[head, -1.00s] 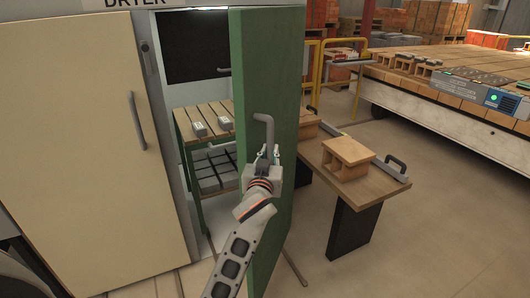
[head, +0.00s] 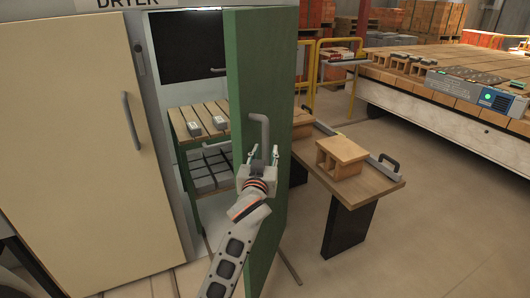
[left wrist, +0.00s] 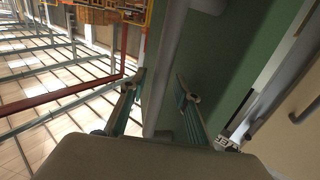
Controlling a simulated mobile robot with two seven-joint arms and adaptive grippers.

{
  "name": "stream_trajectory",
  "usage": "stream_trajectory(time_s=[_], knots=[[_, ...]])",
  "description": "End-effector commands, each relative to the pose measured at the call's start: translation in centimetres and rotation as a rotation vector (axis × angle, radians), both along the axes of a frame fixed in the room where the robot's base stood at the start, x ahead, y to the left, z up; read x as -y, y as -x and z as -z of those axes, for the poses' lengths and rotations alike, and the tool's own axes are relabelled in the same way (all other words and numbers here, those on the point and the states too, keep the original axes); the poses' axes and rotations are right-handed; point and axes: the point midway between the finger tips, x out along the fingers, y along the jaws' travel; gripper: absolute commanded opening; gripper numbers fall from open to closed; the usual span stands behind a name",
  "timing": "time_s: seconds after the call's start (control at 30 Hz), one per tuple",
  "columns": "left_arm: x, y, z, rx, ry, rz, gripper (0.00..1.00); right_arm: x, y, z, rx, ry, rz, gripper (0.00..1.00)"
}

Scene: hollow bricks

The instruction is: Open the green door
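The green door (head: 249,78) of the dryer stands swung open, and the shelves behind it show. Its grey bar handle (head: 265,129) is on the face toward me. My left gripper (head: 264,154) is at the lower end of the handle, with its fingers spread apart. In the left wrist view my left gripper (left wrist: 160,88) is open, with the green door (left wrist: 226,60) behind the fingers and nothing clamped between them. My right gripper is not in view.
A cream door (head: 85,150) with its own handle is shut at the left. A wooden table (head: 372,185) with a hollow brick (head: 341,156) stands just right of the green door. Bare floor lies at the front right.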

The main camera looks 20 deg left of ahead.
Motion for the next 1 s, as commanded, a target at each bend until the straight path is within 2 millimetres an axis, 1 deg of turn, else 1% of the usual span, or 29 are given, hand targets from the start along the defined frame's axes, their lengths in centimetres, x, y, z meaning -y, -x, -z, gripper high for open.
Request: stream_trajectory(time_s=[0.27,0.37,0.47,0.7,0.83,1.0], knots=[[0.0,0.0,-0.2,0.003,0.000,0.000,0.31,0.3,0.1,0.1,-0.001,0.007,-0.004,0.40],[0.1,0.5,-0.1,0.002,0.002,0.000,0.31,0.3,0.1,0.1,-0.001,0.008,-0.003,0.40],[0.4,1.7,-0.1,0.002,0.003,0.001,0.31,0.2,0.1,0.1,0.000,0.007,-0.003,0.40],[1.1,5.5,-0.1,0.002,0.004,0.000,0.31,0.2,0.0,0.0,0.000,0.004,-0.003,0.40],[1.4,6.8,-0.1,0.001,0.002,0.000,0.31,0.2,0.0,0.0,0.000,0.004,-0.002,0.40],[1.5,7.4,-0.1,0.002,0.001,0.000,0.31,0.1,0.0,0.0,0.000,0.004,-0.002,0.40]])
